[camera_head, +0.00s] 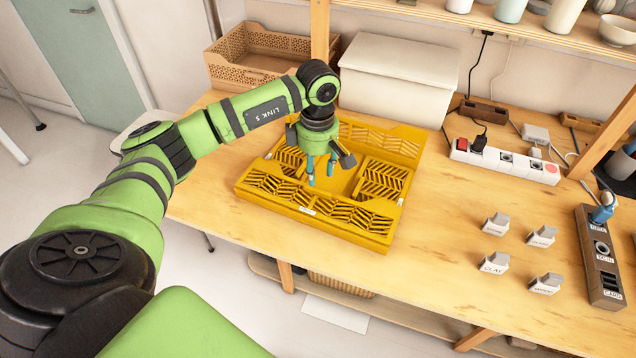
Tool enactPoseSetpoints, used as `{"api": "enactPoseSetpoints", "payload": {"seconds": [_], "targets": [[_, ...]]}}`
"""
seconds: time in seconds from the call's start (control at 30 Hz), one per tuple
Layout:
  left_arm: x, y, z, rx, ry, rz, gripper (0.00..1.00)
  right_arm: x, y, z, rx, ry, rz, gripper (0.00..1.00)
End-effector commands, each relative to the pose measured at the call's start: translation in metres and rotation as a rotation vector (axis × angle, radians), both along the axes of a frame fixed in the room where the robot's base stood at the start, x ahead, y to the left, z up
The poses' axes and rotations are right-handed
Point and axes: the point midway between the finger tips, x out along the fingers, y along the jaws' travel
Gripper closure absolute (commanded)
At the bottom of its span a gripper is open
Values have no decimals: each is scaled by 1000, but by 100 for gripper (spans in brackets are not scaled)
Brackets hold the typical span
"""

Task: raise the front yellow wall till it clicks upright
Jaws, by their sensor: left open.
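A yellow lattice crate (311,222) stands on the wooden table, with lattice panels around a solid floor. Its front yellow wall (318,204) is the long lattice panel at the near side. It appears folded low, but its exact angle is hard to tell. The right panel (384,180) appears to lie flat inside, and the back wall (385,141) stands higher. My left gripper (321,172) is open and empty, pointing down over the crate's middle, behind the front wall. It hides part of the floor and back panels. My right gripper is out of view.
A white lidded box (400,78) and a tan basket (262,52) stand behind. A power strip (505,160), several labelled blocks (494,262) and a dark socket box (598,255) lie to the right. Bare table (430,255) lies between crate and blocks.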

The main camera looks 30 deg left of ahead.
Motion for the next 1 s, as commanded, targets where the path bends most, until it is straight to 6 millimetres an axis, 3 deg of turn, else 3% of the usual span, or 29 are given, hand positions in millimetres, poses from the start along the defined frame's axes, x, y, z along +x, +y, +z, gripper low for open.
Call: {"api": "enactPoseSetpoints", "payload": {"seconds": [0.33,0.7,0.73,0.8,0.83,1.0], "targets": [[-1,-2,-49,-4,2,0,59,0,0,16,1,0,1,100],[0,-2,-58,-5,-1,-1,59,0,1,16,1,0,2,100],[0,-2,-58,-5,-1,-1,67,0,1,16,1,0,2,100],[0,-2,-58,-5,-1,-1,95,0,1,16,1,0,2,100],[0,-2,-58,-5,-1,-1,100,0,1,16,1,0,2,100],[0,-2,-58,-6,-1,-1,100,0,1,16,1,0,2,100]]}}
